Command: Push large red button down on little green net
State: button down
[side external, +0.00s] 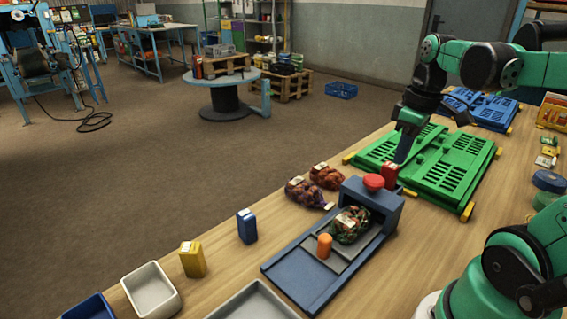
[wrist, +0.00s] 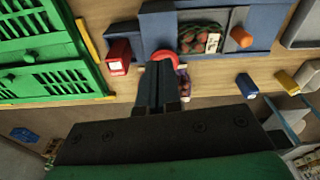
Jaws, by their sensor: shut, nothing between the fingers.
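The large red button (side external: 373,182) sits on top of the blue press housing (side external: 392,204). It also shows in the wrist view (wrist: 165,56), just beyond my fingertips and partly covered by them. The little green net (side external: 350,226) is a dark green and reddish mesh bundle with a white tag, lying in the bed of the press beside the housing. It also shows in the wrist view (wrist: 188,44). My gripper (side external: 401,158) is shut and empty, pointing down, above and to the right of the button.
An orange peg (side external: 325,246) stands in the press bed. A small red box (wrist: 118,55) stands near the button. Two other net bundles (side external: 326,177) lie behind the press. Green slatted panels (side external: 425,165) lie right; blue (side external: 247,226) and yellow (side external: 192,260) boxes stand left.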

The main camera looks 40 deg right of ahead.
aim_at(375, 178)
jog(key=w+r, duration=0.2)
jog(key=w, duration=0.1)
jog(key=shift+a+r, duration=0.15)
jog(key=shift+r, duration=0.1)
jog(key=shift+w+f, duration=0.15)
jog(key=shift+f, duration=1.6)
jog(key=shift+w+f, duration=0.1)
jog(key=shift+f, duration=1.65)
jog(key=shift+f, duration=0.1)
